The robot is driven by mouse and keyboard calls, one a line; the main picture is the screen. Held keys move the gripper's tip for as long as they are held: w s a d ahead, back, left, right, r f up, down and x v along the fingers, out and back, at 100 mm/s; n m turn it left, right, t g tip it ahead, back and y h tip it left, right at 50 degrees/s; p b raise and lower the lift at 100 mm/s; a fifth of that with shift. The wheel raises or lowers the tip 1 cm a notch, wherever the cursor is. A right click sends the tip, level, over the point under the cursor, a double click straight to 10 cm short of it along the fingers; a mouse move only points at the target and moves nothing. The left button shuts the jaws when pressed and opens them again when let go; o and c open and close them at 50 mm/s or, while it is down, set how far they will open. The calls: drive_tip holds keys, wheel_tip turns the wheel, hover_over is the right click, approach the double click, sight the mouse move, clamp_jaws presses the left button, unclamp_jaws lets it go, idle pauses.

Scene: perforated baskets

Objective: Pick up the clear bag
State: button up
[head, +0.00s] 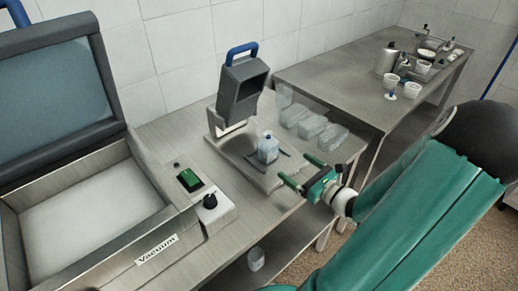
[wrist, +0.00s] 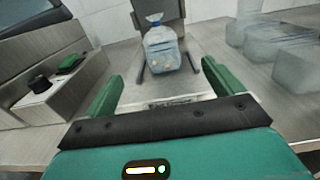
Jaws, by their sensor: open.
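The clear bag (head: 268,148), bluish and see-through with a gathered top, stands upright on the grey plate of a small device in the head view. In the wrist view the clear bag (wrist: 162,48) is straight ahead, beyond the fingertips and between two dark bars. My gripper (head: 297,171) is open and empty, to the right of the bag and apart from it. Its two green fingers (wrist: 158,80) point toward the bag in the wrist view.
A dark upright head with a blue handle (head: 242,80) stands behind the bag. Several clear containers (head: 312,126) sit to the right on the table. A vacuum machine (head: 75,205) with a raised lid fills the left. A second table (head: 345,85) holds cups and metal vessels.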

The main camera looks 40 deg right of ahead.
sight(274, 151)
drive_tip(key=w, duration=1.3)
drive_tip(key=shift+w+a+f, duration=0.1)
drive_tip(key=shift+w+a, duration=0.05)
drive_tip(key=shift+w, duration=0.1)
drive_tip(key=c, duration=1.2)
drive_tip(key=shift+r, duration=0.2)
